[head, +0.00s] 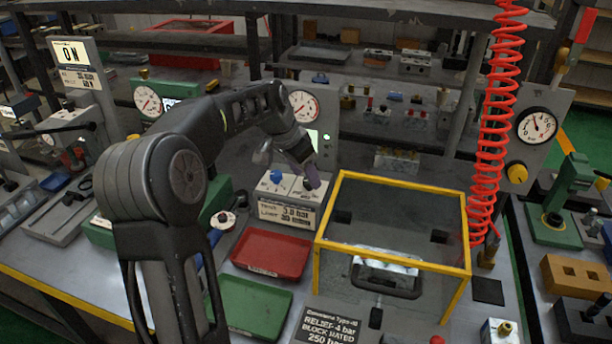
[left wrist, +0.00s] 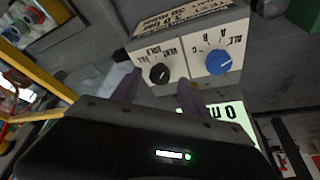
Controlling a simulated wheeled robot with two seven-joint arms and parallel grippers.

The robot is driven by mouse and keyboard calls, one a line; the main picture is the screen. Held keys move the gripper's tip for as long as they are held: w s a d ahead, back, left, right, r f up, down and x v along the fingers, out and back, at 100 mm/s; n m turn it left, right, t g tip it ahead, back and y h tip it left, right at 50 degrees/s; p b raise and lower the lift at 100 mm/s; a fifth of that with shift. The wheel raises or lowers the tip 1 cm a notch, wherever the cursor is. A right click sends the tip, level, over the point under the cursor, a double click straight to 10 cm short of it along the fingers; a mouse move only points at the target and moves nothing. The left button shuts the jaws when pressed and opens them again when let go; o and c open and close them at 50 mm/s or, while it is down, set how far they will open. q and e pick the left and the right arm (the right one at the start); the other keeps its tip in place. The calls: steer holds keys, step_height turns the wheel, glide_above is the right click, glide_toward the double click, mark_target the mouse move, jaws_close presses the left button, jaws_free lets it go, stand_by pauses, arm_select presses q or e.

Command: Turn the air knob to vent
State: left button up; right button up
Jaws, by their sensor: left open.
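A control box (head: 285,213) with two knobs stands left of the yellow-framed enclosure. In the left wrist view, its black knob (left wrist: 159,74) has lettering beside it that seems to read VENT and HOLD. Its pointer direction is too small to tell. A blue knob (left wrist: 219,62) with letter positions sits beside it; it also shows in the head view (head: 277,176). My left gripper (head: 309,172) is over the box's right side and hides the black knob in the head view. Its purple fingers (left wrist: 158,92) are apart, with the black knob showing between and beyond their tips. My right gripper is out of view.
The yellow-framed enclosure (head: 392,256) stands close to the right of the box. A red tray (head: 271,253) and a green tray (head: 249,307) lie in front. A red coiled hose (head: 490,130) hangs at right. A gauge (head: 303,106) stands behind my left arm.

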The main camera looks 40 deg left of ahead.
arm_select(q)
steer(key=v, duration=0.6)
steer(key=shift+s+r, duration=0.2)
steer(key=shift+r, duration=0.15)
